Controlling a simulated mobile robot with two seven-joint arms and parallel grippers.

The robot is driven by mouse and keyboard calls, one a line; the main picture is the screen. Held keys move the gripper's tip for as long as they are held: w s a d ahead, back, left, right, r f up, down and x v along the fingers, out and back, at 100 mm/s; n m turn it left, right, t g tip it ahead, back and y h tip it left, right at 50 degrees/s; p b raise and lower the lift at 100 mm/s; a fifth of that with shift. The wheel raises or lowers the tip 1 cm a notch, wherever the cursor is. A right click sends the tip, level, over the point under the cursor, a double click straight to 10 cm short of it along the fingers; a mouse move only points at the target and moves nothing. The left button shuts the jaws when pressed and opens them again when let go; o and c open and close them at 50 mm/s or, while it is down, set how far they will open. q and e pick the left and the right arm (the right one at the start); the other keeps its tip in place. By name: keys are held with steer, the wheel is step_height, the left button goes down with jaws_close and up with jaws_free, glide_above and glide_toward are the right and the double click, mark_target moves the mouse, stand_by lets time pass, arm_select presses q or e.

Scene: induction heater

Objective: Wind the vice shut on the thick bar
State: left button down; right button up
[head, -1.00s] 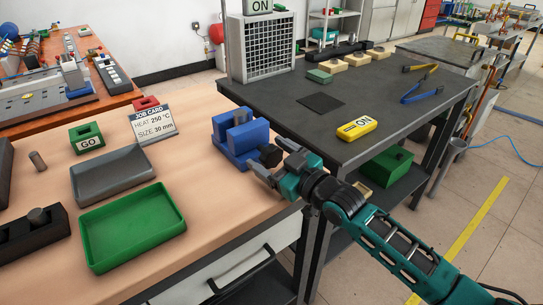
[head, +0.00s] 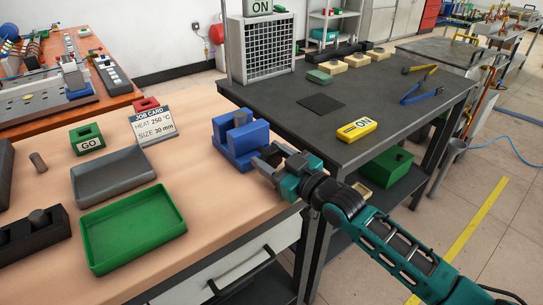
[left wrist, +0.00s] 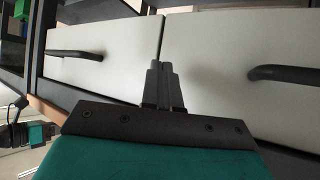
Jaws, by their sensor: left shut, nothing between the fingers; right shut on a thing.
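The blue vice (head: 236,150) stands at the right edge of the wooden bench. A small greyish piece (head: 240,118) shows between its jaws; I cannot tell whether it is the thick bar or whether the jaws touch it. My right gripper (head: 265,160) is at the vice's near right end, shut on the dark vice handle, which its fingers mostly hide. My left gripper is out of the head view; in the left wrist view its fingers (left wrist: 162,85) are shut and empty before white drawer fronts. A short grey bar (head: 38,162) stands on the bench, another (head: 39,217) in a black block.
A green tray (head: 130,228), a grey tray (head: 112,175), the job card (head: 155,126) and a green GO block (head: 87,140) lie left of the vice. The dark table (head: 400,95) beyond carries a yellow ON block (head: 356,130) and a heater (head: 264,47).

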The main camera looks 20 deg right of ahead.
steer(key=m+p, duration=0.1)
steer(key=m, duration=0.2)
steer(key=shift+m+p, duration=0.3)
steer(key=shift+m+t+p, duration=0.3)
steer(key=shift+m+p, duration=0.1)
steer(key=shift+m, duration=1.2)
steer(key=shift+f, duration=0.1)
steer(key=o, duration=1)
steer(key=v, duration=1.3)
steer(key=shift+p, duration=0.4)
